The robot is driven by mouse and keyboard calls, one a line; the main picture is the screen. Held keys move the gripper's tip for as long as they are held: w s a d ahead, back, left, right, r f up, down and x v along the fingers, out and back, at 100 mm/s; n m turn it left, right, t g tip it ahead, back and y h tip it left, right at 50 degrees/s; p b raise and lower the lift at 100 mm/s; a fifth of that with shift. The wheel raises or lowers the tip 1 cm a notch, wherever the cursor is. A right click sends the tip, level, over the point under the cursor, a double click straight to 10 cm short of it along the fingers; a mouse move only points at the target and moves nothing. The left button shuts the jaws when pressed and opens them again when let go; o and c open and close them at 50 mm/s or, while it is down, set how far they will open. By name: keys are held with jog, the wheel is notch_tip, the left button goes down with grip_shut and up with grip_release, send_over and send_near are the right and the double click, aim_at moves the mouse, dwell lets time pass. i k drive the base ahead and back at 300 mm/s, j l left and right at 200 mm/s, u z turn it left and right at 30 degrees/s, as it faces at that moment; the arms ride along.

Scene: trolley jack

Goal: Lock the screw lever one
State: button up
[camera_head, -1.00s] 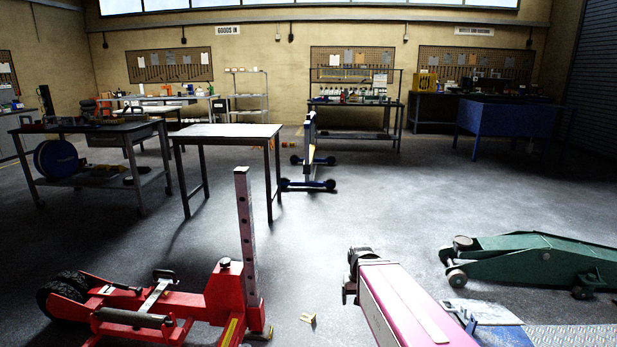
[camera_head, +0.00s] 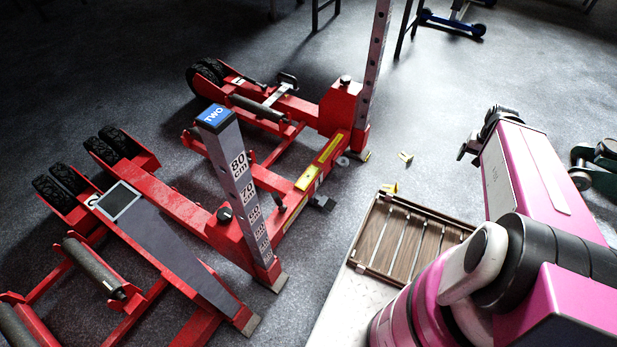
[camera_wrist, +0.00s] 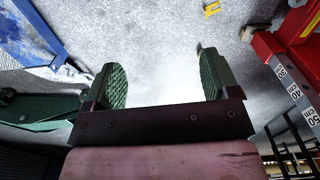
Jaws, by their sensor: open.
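Two red lifting units stand at the left and middle of the head view. No label ONE is visible, and I cannot tell which part is screw lever one. A post with a centimetre scale (camera_wrist: 290,85) shows at right in the wrist view. My gripper (camera_wrist: 160,85) is open and empty, its green pads apart over bare floor.
A wood-slatted tray (camera_head: 410,243) lies at lower middle in the head view. A small yellowish piece (camera_head: 405,157) lies on the floor. A green jack (camera_head: 603,165) is at the right edge. A blue-topped piece (camera_wrist: 35,35) is at the wrist view's upper left.

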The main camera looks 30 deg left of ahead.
aim_at(275, 195)
jog(key=i+u, duration=0.1)
jog(key=u, duration=0.35)
jog(key=l+u, duration=0.1)
jog(key=u, duration=0.4)
jog(key=i+l+u, duration=0.1)
jog(key=u, duration=0.35)
jog(key=l+u, duration=0.15)
jog(key=u, duration=0.35)
jog(key=i+l+u, duration=0.1)
jog(key=u, duration=0.35)
jog(key=l+u, duration=0.15)
jog(key=u, duration=0.35)
